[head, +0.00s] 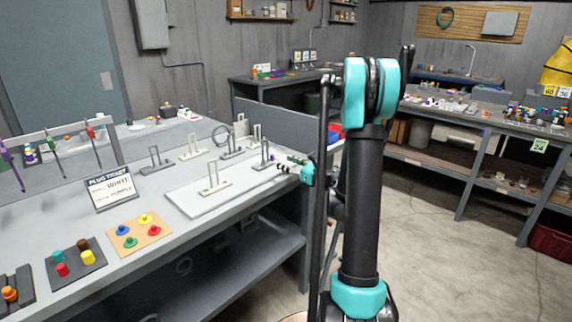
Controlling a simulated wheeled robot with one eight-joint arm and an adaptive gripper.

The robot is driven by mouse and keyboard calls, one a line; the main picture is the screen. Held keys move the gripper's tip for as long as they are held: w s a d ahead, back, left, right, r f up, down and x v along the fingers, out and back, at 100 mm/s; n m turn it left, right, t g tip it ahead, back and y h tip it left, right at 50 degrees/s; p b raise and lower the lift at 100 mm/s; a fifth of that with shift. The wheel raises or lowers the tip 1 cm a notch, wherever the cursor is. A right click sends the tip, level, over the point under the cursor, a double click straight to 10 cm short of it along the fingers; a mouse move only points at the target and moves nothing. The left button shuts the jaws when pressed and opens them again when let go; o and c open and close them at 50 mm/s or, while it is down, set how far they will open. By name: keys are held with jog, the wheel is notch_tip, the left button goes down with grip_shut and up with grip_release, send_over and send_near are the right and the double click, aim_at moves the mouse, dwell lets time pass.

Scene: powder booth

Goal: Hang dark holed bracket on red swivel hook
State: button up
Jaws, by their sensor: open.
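A rail at the left of the bench carries several hanging swivel hooks: the red swivel hook (90,132), a green one (47,137) and a purple one (9,158). No bracket shows on the red hook. Several brackets with upright frames stand on the bench. Dark ones are at the bench's right end (265,154), further back (233,151) and left of the middle (154,160). Their holes are too small to make out. My gripper (286,163) is open and empty, just right of the right-end dark bracket, apart from it as far as I can tell.
A pale bracket (214,184) stands on a white board (182,199). A plug ticket card (112,193) reading WHITE and PURPLE, an orange plug board (147,240) and a dark plug board (88,267) occupy the front left. Bare bench lies between ticket and white board.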

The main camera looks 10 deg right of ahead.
jog(key=x, duration=1.2)
jog(key=shift+c, duration=0.3)
grip_shut()
